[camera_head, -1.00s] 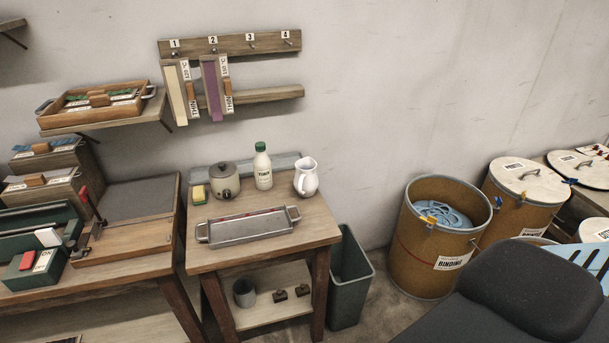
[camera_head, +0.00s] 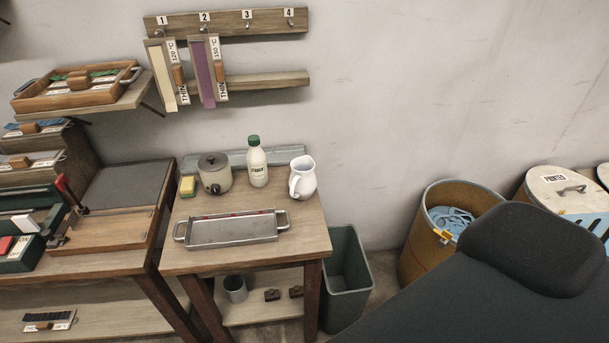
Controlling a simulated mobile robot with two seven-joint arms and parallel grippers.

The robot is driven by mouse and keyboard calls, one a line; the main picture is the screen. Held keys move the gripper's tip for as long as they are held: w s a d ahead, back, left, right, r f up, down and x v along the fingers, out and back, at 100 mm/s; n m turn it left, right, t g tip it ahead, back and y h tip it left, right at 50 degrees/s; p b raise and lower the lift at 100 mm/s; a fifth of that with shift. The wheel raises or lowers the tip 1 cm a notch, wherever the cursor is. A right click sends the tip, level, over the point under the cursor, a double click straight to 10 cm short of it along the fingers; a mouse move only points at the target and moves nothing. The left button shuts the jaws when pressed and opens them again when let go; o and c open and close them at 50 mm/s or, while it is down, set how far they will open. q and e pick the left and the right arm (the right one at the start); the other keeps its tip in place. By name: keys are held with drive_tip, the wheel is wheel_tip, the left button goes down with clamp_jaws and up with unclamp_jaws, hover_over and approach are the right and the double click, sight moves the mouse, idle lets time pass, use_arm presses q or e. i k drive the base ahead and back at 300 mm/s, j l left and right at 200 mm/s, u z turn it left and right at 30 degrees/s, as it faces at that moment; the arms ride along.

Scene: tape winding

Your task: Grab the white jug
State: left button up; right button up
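The white jug (camera_head: 303,179) stands upright at the back right of a small wooden table (camera_head: 300,232). Its handle faces left and toward me. A white bottle with a green cap (camera_head: 257,163) stands just left of it, with a small gap between them. Neither of my grippers shows in this view, so I cannot see how they are set.
A lidded pot (camera_head: 214,174) and a yellow-green sponge (camera_head: 188,186) stand further left. A grey bin (camera_head: 345,283) is right of the table.

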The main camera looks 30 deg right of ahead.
sight(303, 181)
drive_tip(key=l+u, duration=0.35)
drive_tip(key=l, duration=1.05)
drive_tip(key=i, duration=0.05)
